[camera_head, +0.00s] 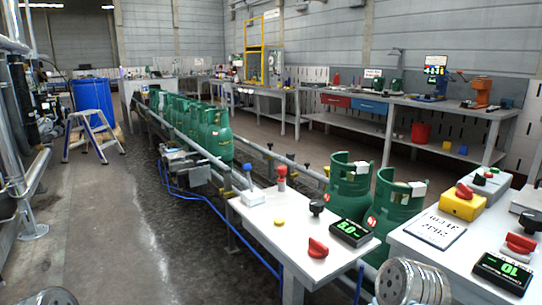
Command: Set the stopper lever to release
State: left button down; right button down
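No label for the stopper lever is readable, so I cannot tell for sure which control it is. On the white control table (259,222) stand a blue-topped lever (248,175) on a pale base and a red-topped post (282,177). A red handle (318,248) lies near the table's front edge, beside a black display (351,233) with green digits. Neither of my grippers can be made out. Silver perforated round parts at the bottom edge look like parts of my arms.
Green gas cylinders (212,136) line the conveyor; more (346,190) stand behind the table. A yellow button (279,222) and black knob (317,207) sit on the table. A right-hand table (408,239) holds a yellow box (461,206) and other controls.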

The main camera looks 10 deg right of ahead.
aim_at(246, 167)
jog(key=i+j+z, duration=0.4)
jog(key=j+z, duration=0.2)
jog(key=i+j+z, duration=0.15)
jog(key=j+z, duration=0.15)
jog(key=i+j+z, duration=0.1)
jog(key=j+z, duration=0.2)
jog(key=j, duration=0.2)
jog(key=j+z, duration=0.25)
jog(key=j, duration=0.15)
